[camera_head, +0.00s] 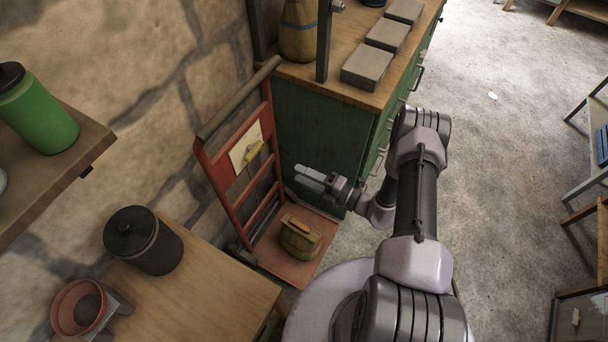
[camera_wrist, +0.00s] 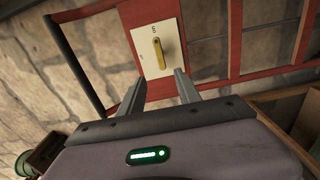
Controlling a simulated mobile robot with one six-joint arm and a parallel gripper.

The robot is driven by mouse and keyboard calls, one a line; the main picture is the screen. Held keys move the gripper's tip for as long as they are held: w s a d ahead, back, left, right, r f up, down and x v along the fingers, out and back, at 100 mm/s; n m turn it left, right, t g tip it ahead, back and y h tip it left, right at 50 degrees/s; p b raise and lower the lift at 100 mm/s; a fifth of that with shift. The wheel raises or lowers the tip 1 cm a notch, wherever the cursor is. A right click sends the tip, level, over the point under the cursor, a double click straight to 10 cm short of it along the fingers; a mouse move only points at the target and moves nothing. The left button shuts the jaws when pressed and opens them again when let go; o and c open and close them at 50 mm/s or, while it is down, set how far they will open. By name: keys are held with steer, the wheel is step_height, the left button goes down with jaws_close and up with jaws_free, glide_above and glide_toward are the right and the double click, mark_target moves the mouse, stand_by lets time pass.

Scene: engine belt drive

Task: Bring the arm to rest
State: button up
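My gripper (camera_head: 299,174) is in front of the red hand truck (camera_head: 207,168), beside the green cabinet. It is open and empty, its two fingers apart with nothing between them. In the wrist view the gripper (camera_wrist: 160,76) points toward a cream plate (camera_wrist: 144,45) on the red frame. A yellow handle (camera_wrist: 159,50) on the plate stands beyond the fingertips and looks apart from them. The handle (camera_head: 253,156) also shows in the head view, tilted on its plate. My arm stretches from the bottom of the head view up and bends left to the gripper.
A brown bag-like object (camera_head: 300,236) sits on the truck's foot plate below my gripper. The green cabinet (camera_head: 322,128) with a wooden top stands close behind. A wooden table (camera_head: 205,297) with a dark canister (camera_head: 143,239) is at lower left. Open floor (camera_head: 490,150) lies right.

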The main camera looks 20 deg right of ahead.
steer(key=a+r+n+g+y, duration=0.1)
steer(key=a+r+n+g, duration=0.15)
steer(key=r+n, duration=0.2)
steer(key=s+a+r+n+g+y, duration=0.1)
steer(key=a+r+n+g, duration=0.1)
steer(key=r+n+g, duration=0.3)
steer(key=a+r+n+g+y, duration=0.1)
steer(key=a+r+n, duration=0.1)
steer(key=r+n, duration=0.35)
steer(key=s+a+r+n+g+h, duration=0.4)
steer(key=s+r+n+g+h, duration=0.1)
steer(key=s+r+n, duration=0.7)
steer(key=s+d+r+n+t+h, duration=0.6)
steer(key=s+r+n+h, duration=0.2)
steer(key=n, duration=0.6)
step_height(320, 180, up, 2)
steer(key=shift+s+d+r+h, duration=0.2)
steer(key=shift+s+d+h, duration=0.2)
steer(key=shift+s, duration=0.25)
steer(key=shift+t, duration=0.25)
